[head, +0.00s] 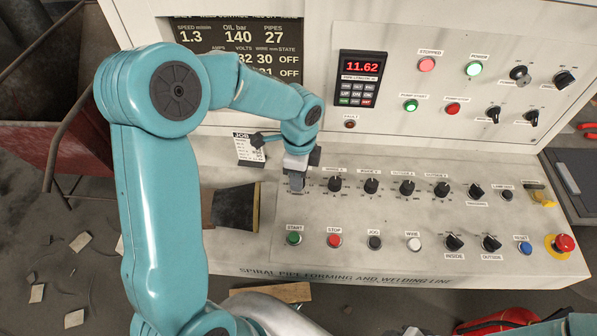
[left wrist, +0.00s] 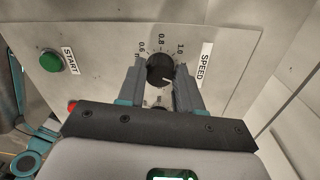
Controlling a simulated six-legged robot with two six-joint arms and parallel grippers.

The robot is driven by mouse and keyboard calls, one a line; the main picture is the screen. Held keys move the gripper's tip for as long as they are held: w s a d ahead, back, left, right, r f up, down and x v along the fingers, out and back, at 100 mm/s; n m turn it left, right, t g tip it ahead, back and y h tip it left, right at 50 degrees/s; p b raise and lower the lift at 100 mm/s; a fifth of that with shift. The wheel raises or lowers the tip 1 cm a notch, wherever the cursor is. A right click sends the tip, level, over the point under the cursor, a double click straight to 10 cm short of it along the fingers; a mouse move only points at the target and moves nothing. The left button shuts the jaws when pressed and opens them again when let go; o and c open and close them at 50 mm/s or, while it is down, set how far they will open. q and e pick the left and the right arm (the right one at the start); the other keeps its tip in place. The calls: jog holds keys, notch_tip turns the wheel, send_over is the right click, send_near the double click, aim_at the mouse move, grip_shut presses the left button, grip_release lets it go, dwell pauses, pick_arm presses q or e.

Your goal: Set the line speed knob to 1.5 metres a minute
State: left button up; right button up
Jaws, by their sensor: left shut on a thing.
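The line speed knob (left wrist: 159,67) is black with a white mark and sits beside a SPEED label (left wrist: 204,65). In the left wrist view its white mark points down and to the right, and scale numbers 0.6, 0.8 and 1.0 show around its far side. My left gripper (left wrist: 162,77) is shut on the knob, one finger on each side. In the head view my left gripper (head: 296,183) hides the knob at the left end of the upper knob row. The display (head: 238,48) reads speed 1.3. My right gripper is not in view.
Several other black knobs (head: 371,186) run rightward along the desk. Below are the green START button (head: 294,238), red STOP button (head: 334,240) and, far right, a red emergency button (head: 564,243). A JOB card (head: 249,151) stands just behind left of my gripper.

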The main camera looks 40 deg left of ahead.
pick_arm(q)
jog(key=m+p, duration=0.1)
jog(key=m, duration=0.3)
jog(key=shift+r+m, duration=0.15)
jog(key=shift+m, duration=0.15)
jog(key=shift+w+m+p, duration=0.1)
jog(key=shift+m+p, duration=0.75)
jog(key=shift+m, duration=1.45)
jog(key=shift+y, duration=0.3)
jog(key=o, duration=1)
jog(key=shift+o, duration=0.2)
notch_tip(320, 180, up, 16)
jog(key=shift+w+d, duration=0.2)
jog(key=shift+w, duration=0.1)
jog(key=shift+r, duration=0.1)
